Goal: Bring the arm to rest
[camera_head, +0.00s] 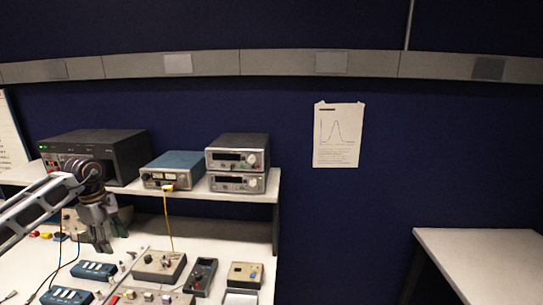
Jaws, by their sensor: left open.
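My left arm comes in from the left edge, and my left gripper (104,240) hangs with its fingers pointing down over the left part of the white bench. The gripper is open and nothing shows between its fingers. It stands in front of the shelf and near a blue box (94,270) on the bench. My right gripper is not in view.
A shelf carries a dark instrument (100,150), a blue instrument (172,170) and two stacked grey instruments (238,153). Small boxes and a handheld meter (200,277) lie on the bench (215,250). A white table (485,260) stands at right, its visible top bare.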

